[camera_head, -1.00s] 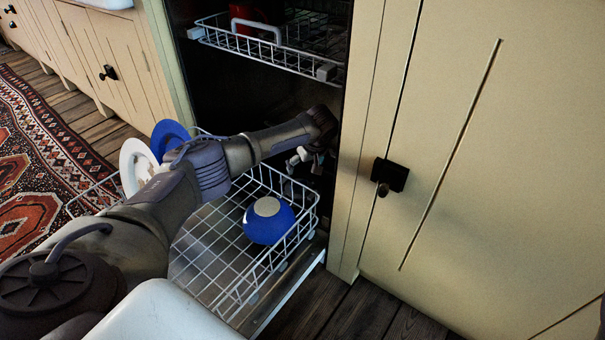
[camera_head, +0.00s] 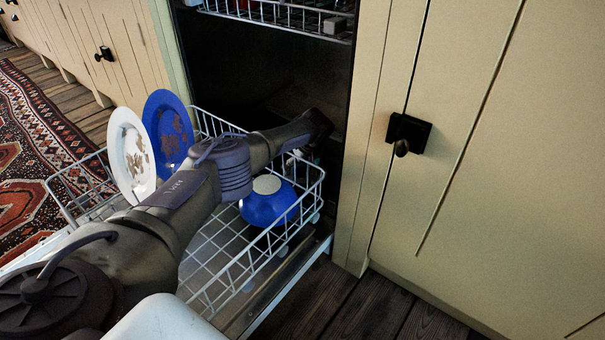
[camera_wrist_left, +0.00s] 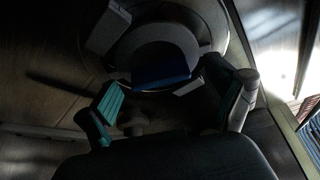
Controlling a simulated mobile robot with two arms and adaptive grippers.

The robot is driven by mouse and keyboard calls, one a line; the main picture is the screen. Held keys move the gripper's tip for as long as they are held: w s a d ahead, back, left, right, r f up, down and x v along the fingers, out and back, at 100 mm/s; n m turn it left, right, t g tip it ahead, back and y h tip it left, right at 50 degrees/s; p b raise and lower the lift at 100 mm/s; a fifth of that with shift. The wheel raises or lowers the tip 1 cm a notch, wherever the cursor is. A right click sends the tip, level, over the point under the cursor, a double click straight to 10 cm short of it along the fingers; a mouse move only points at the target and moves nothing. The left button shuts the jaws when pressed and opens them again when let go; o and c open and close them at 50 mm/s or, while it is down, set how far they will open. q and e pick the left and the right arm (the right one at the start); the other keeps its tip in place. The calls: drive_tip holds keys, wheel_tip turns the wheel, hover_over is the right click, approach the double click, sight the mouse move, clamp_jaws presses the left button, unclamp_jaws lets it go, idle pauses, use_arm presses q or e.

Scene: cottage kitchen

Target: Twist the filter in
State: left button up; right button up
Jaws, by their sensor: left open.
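In the left wrist view a round grey filter (camera_wrist_left: 160,48) with a dark blue part (camera_wrist_left: 162,76) on its near side sits in a circular recess in the dark dishwasher floor. My left gripper (camera_wrist_left: 165,90) is open, its teal-padded fingers on either side of the near edge of the filter. Whether the pads touch it I cannot tell. In the head view my left arm reaches over the lower rack into the dishwasher, and the filter is hidden there. My right gripper is not in view.
The pulled-out lower rack (camera_head: 213,262) holds a white plate (camera_head: 127,150), a blue plate (camera_head: 163,120), both with brown stains, and an upturned blue bowl (camera_head: 262,207). The upper rack (camera_head: 270,14) hangs above. A cream cabinet (camera_head: 480,180) stands close on the right.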

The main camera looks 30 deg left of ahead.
use_arm(q)
drive_tip(key=shift+c, duration=0.4)
drive_tip(key=c, duration=1.2)
drive_tip(key=shift+m+p, duration=0.6)
drive_tip(key=shift+p, duration=0.15)
drive_tip(key=shift+s+m+t+h+p, duration=0.1)
drive_tip(key=shift+m+t+h+p, duration=0.25)
drive_tip(key=shift+m+p, duration=0.3)
drive_tip(key=shift+f+m, duration=0.1)
drive_tip(key=shift+m, duration=0.45)
drive_tip(key=shift+a, duration=0.1)
